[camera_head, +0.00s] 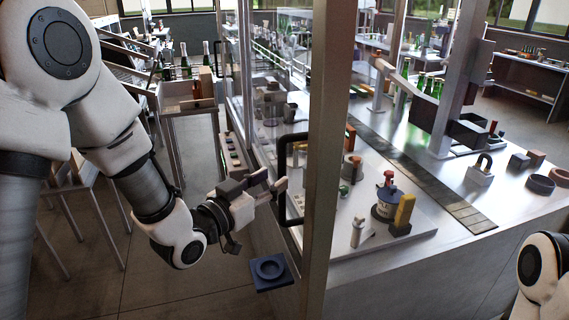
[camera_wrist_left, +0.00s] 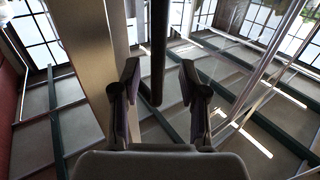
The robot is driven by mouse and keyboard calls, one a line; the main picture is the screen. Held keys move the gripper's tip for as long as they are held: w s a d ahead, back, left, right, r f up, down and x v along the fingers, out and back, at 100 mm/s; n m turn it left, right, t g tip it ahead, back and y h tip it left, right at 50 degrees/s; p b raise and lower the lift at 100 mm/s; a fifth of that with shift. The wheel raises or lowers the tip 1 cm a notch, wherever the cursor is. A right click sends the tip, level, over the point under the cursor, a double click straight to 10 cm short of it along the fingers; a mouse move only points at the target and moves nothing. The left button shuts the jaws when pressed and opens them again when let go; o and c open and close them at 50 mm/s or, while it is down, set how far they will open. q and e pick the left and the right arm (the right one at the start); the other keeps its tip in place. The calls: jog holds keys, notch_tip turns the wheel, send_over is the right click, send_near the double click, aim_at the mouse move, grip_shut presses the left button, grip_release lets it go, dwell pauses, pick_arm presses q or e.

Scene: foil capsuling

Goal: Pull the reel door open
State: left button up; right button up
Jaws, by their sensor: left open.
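The reel door appears to be the clear panel beside the metal post, with a black D-shaped handle (camera_head: 282,182) standing upright on it. My left gripper (camera_head: 276,184) is at the handle's left side, about halfway up. In the left wrist view the gripper's two fingers (camera_wrist_left: 160,72) are spread apart, and the dark handle bar (camera_wrist_left: 158,45) shows in the gap between them, touching neither. How deep the bar sits between the fingers is hard to tell. The door looks closed, though its edges are hard to see. My right gripper is outside the view.
The metal post (camera_head: 325,140) rises just right of the handle. A blue square piece with a round recess (camera_head: 270,270) sits below my left gripper. A bench (camera_head: 400,250) behind the post carries a yellow block (camera_head: 403,214) and a red-topped pot (camera_head: 387,200).

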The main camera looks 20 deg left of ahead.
aim_at(280, 176)
pick_arm(q)
jog(key=x, duration=0.2)
jog(key=p+x, duration=0.1)
jog(key=x, duration=0.1)
jog(key=shift+d+r, duration=0.1)
jog(key=shift+d, duration=0.2)
jog(key=shift+a, duration=0.2)
jog(key=shift+c, duration=0.3)
grip_shut()
